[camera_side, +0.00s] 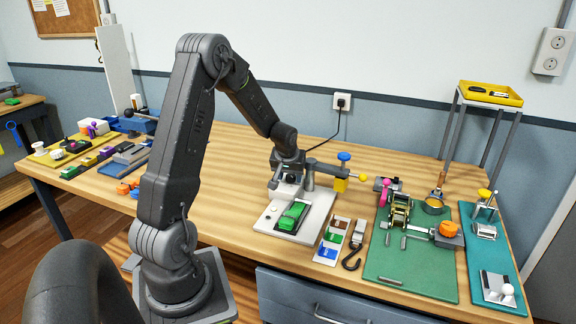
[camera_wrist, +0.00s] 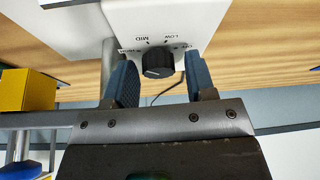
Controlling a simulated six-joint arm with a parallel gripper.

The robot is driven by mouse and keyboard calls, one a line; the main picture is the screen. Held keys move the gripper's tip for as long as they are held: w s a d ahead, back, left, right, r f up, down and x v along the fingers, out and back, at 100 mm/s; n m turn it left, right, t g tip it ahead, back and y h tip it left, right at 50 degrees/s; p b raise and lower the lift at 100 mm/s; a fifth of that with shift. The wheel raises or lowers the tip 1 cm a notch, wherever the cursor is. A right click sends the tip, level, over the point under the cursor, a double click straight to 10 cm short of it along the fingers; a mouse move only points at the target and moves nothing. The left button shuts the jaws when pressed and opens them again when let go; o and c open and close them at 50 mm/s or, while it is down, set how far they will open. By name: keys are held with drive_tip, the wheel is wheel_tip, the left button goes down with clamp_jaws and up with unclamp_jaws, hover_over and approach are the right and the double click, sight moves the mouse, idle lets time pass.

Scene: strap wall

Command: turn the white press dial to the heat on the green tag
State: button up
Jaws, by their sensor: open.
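The white press (camera_side: 300,215) stands mid-table in the side view. A green item (camera_side: 293,216) lies on its dark pad. In the wrist view, the press's white face (camera_wrist: 198,18) carries a black round dial (camera_wrist: 158,60) with printed heat words around it, including MID and LOW. Which mark the dial points at is too small to tell. My gripper (camera_wrist: 159,72) is open, with one blue-grey finger on each side of the dial; contact is not clear. In the side view my arm partly hides the press head. A card with green, blue and brown patches (camera_side: 330,241) lies right of the press.
A yellow block (camera_wrist: 26,90) shows left of my gripper in the wrist view. A green mat (camera_side: 405,275) with a ratchet strap and an orange knob (camera_side: 448,229) lies to the right. A dark hook (camera_side: 352,258) lies beside the card. The table behind the press is mostly clear.

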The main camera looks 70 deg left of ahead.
drive_tip(key=shift+w+m, duration=0.15)
drive_tip(key=shift+m, duration=0.25)
drive_tip(key=shift+d+m+t, duration=0.1)
drive_tip(key=shift+m+t, duration=0.2)
drive_tip(key=shift+m, duration=0.1)
drive_tip(key=shift+s+m+h, duration=0.2)
drive_tip(key=shift+m+h, duration=0.4)
drive_tip(key=shift+m, duration=0.7)
drive_tip(key=s+d+r+n, duration=0.1)
drive_tip(key=d+r, duration=0.1)
drive_tip(key=r, duration=0.4)
drive_tip(key=s+d+r+n, duration=0.1)
drive_tip(key=s+r, duration=0.1)
drive_tip(key=r, duration=0.4)
drive_tip(key=shift+s+d+r+n+y, duration=0.25)
drive_tip(key=shift+d+r+n+y, duration=0.1)
drive_tip(key=shift+r+n+y, duration=0.05)
